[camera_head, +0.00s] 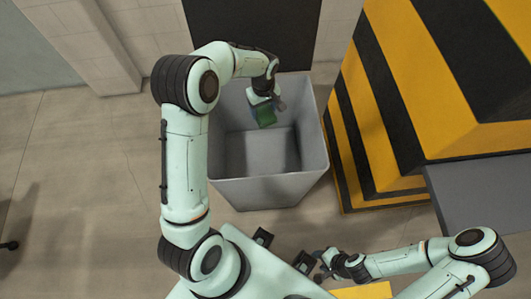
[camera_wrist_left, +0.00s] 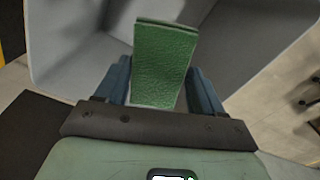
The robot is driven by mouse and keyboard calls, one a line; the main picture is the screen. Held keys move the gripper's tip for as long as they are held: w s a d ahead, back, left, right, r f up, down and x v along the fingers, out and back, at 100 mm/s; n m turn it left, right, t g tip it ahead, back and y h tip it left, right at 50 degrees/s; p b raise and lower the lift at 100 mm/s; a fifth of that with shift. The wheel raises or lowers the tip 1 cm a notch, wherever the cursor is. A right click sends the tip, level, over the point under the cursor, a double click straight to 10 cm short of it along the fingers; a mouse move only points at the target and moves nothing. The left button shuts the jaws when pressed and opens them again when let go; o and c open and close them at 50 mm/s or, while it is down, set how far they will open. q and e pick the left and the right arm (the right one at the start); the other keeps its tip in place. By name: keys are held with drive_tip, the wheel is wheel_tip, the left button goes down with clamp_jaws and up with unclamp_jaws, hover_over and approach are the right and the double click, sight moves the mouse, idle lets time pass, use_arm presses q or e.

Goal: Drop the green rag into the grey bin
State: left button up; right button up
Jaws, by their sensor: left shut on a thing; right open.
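The green rag (camera_head: 265,115) hangs from my left gripper (camera_head: 264,100), over the far part of the grey bin's opening. In the left wrist view the rag (camera_wrist_left: 164,62) is a flat, textured green piece between the two fingers of my left gripper (camera_wrist_left: 162,92), which is shut on it. The grey bin (camera_head: 270,188) is tall and open-topped, and its inside looks empty. Its grey walls also show behind the rag in the left wrist view (camera_wrist_left: 75,45). My right gripper (camera_head: 322,266) is low in the head view, away from the bin, open with nothing visible in it.
A large yellow-and-black striped block (camera_head: 385,110) stands close to the right of the bin. A grey ledge (camera_head: 485,195) juts out at the right. A dark panel (camera_head: 255,25) is on the wall behind the bin. The floor (camera_head: 85,190) to the left is mostly clear.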

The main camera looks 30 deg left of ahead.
sight(258, 110)
use_arm(q)
drive_tip(key=shift+a+r+n, duration=0.9)
drive_tip(key=shift+a+r, duration=0.05)
drive_tip(key=shift+r, duration=0.3)
drive_tip(key=shift+s, duration=0.1)
drive_tip(key=shift+a+f+b, duration=0.1)
drive_tip(key=shift+f+b, duration=1.65)
drive_tip(key=shift+f, duration=1.05)
use_arm(e)
drive_tip(key=f, duration=0.1)
drive_tip(key=s+f, duration=0.1)
drive_tip(key=f, duration=0.1)
drive_tip(key=s+f, duration=0.1)
drive_tip(key=shift+f, duration=0.15)
use_arm(q)
drive_tip(key=o, duration=1.1)
wheel_tip(258, 110, up, 14)
drive_tip(key=shift+f+p, duration=0.25)
drive_tip(key=shift+p, duration=0.35)
use_arm(e)
drive_tip(key=shift+w+r, duration=0.3)
drive_tip(key=shift+r, duration=0.3)
use_arm(q)
drive_tip(key=shift+f, duration=0.1)
